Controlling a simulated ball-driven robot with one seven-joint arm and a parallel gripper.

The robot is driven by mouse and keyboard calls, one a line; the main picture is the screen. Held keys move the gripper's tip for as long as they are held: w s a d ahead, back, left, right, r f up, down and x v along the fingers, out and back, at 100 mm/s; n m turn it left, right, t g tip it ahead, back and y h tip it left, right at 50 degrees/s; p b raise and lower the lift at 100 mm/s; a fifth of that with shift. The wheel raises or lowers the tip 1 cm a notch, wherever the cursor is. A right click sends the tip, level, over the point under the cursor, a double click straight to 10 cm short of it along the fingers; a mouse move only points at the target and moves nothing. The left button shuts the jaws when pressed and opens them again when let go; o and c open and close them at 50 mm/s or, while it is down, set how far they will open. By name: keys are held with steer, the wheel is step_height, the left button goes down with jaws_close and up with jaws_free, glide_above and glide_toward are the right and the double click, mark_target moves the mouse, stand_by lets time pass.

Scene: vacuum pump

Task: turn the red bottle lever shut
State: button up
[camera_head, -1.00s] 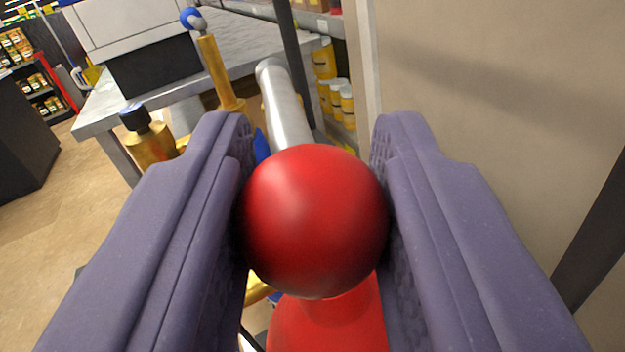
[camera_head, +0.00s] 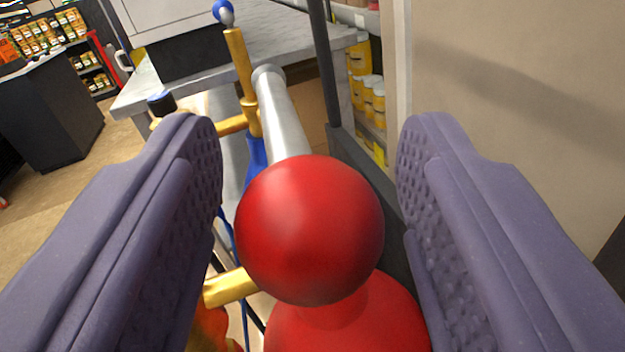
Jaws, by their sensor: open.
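The red ball knob (camera_head: 309,230) of the lever sits between the two purple fingers of my gripper (camera_head: 310,190). The fingers are open, with a gap on both sides of the ball; the left gap looks narrower. A silver lever rod (camera_head: 283,120) runs from behind the ball up and away to the upper left. A red bottle-like body (camera_head: 350,325) shows below the ball, its lower part cut off by the picture edge.
Brass pipes (camera_head: 240,75) with a blue-topped lever (camera_head: 223,11) stand to the left of the rod. A grey table (camera_head: 270,40) lies behind. A beige wall panel (camera_head: 510,110) is at right. A shelf with yellow jars (camera_head: 372,95) stands behind. Open floor (camera_head: 60,195) shows at left.

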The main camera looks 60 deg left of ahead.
stand_by(0.6)
steer(key=r+p, duration=0.1)
steer(key=r, duration=0.1)
steer(key=s+r+p, duration=0.1)
steer(key=shift+a+r, duration=0.1)
steer(key=shift+r, duration=0.3)
steer(key=s+a+r+p, duration=0.1)
steer(key=s+a+p, duration=0.2)
steer(key=s, duration=1.1)
steer(key=shift+s+a, duration=0.25)
steer(key=shift+a, duration=0.35)
jaws_close()
steer(key=w+a+r+m+t+h+b, duration=0.4)
steer(key=w+a+r+m+t+h, duration=0.1)
steer(key=w+t+h, duration=0.45)
steer(key=s+f+m+g+h+b, duration=0.4)
steer(key=s+f+m+g+h, duration=0.25)
steer(key=s+m+h, duration=0.6)
steer(key=shift+n+t+h, duration=0.3)
steer(key=shift+n+h, duration=0.4)
steer(key=shift+n, duration=0.25)
steer(key=b+x, duration=0.1)
steer(key=x, duration=0.4)
steer(key=a+b+x, duration=0.1)
steer(key=x, duration=0.4)
steer(key=w+b+x, duration=0.1)
steer(key=x, duration=0.5)
steer(key=shift+a+r+b, duration=0.1)
steer(key=shift+a+b, duration=0.05)
steer(key=shift+b, duration=0.25)
